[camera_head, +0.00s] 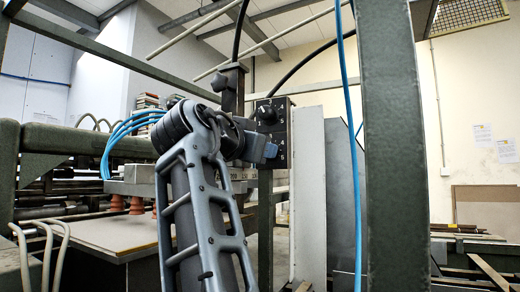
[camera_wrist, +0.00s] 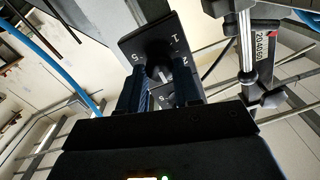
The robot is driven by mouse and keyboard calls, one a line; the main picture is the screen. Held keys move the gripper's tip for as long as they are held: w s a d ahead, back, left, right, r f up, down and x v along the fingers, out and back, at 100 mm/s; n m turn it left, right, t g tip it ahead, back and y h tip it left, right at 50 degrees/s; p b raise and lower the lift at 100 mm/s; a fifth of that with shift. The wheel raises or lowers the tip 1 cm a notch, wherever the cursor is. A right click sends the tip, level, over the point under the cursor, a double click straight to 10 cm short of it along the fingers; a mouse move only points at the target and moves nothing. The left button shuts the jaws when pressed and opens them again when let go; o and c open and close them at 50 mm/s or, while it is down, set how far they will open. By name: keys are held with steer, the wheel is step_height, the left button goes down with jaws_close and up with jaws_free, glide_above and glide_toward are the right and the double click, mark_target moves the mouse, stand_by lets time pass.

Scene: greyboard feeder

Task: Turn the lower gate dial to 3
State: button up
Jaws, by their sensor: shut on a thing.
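The lower gate dial shows in the wrist view as a dark round knob (camera_wrist: 158,52) on a black number plate (camera_wrist: 133,43). The digits 5, 1 and 2 are readable; another below is partly hidden. A short white mark shows below the knob, but I cannot tell which number it points at. My gripper (camera_wrist: 160,78) has one finger on each side of the knob and is shut on it. In the head view my gripper (camera_head: 268,152) covers the lower dial.
A green post (camera_head: 393,120) and a blue hose (camera_head: 356,150) stand to the right of the dials. A pale upright panel (camera_head: 308,190) is close beside them. Orange suction cups (camera_head: 137,205) hang over a greyboard stack (camera_head: 95,236) at left.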

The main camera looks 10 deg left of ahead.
steer(key=o, duration=1.1)
steer(key=shift+c, duration=0.2)
steer(key=v, duration=0.7)
steer(key=shift+s+b, duration=0.35)
steer(key=shift+a, duration=0.15)
